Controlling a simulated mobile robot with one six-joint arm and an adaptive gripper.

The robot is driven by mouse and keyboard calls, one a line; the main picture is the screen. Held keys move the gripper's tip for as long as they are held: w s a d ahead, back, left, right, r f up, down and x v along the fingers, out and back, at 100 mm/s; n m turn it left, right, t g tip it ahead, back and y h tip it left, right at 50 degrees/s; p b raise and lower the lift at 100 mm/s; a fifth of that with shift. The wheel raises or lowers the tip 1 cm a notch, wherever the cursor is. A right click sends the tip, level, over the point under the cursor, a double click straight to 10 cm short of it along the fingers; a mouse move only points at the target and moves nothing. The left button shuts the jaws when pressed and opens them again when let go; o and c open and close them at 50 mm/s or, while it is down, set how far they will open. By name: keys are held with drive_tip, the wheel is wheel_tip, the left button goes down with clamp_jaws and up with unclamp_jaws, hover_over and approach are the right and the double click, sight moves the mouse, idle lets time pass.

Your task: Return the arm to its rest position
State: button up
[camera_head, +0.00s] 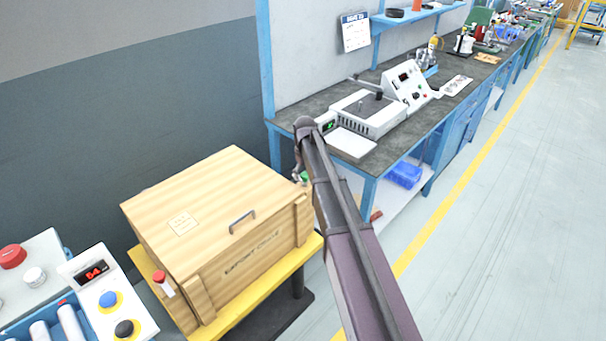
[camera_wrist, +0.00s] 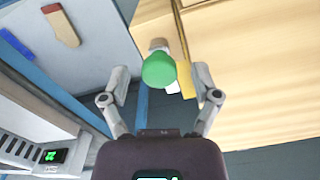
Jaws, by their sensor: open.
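My arm reaches up from the bottom of the head view. My gripper (camera_head: 300,168) is at its far end, beside the right end of the wooden crate, mostly hidden behind my own arm there. In the wrist view my gripper (camera_wrist: 161,75) is open, its two fingers spread wide with nothing held. A green-topped knob (camera_wrist: 159,71) shows between and beyond the fingers, with clear gaps on both sides. The green knob (camera_head: 305,177) also shows in the head view at the crate's right end. I cannot tell its exact distance from the fingers.
The closed wooden crate (camera_head: 215,205) sits on a yellow-topped stand (camera_head: 240,312). A red-topped knob (camera_head: 159,277) is at its left end. A control panel (camera_head: 107,300) stands lower left. A blue-framed workbench (camera_head: 300,107) with instruments is just beyond my gripper. Floor on the right is clear.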

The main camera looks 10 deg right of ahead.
drive_tip(key=s+r+m+p, duration=0.2)
drive_tip(key=s, duration=1.2)
drive_tip(key=s+r+m+p, duration=0.2)
drive_tip(key=s+r+p, duration=0.1)
drive_tip(key=s, duration=1.2)
drive_tip(key=shift+s+a+r, duration=0.2)
